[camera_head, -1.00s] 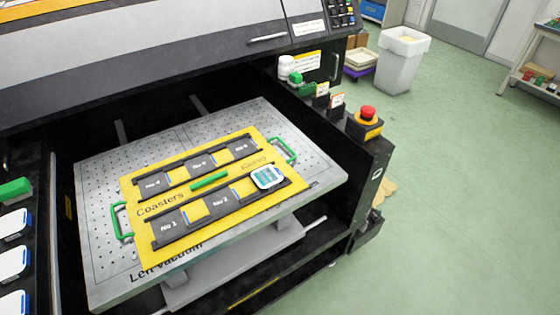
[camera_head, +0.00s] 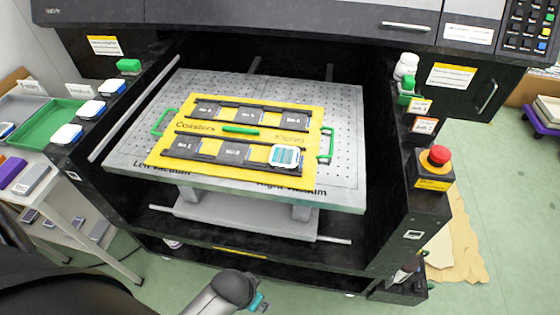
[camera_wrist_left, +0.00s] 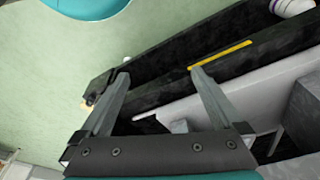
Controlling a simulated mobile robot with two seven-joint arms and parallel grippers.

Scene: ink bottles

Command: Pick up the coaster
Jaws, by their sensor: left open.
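A coaster (camera_head: 285,156) with a white rim and a teal printed face lies in the front-right slot of the yellow coaster jig (camera_head: 306,180). The jig lies on the grey perforated table (camera_head: 345,115) of the printer, and its other slots look empty. Several white and blue coasters lie on the black ledge at left, one of them nearest (camera_head: 67,134). My left arm enters at the bottom of the head view, well in front of the jig. My left gripper (camera_wrist_left: 160,75) is open and empty in the left wrist view, with no coaster between its fingers. My right gripper is not in view.
A red stop button (camera_head: 439,155) stands on the printer's right front corner. Small bottles (camera_head: 405,68) stand on the right inner ledge. A green tray (camera_head: 50,122) is on the left side table. The printer's black side walls flank the perforated table.

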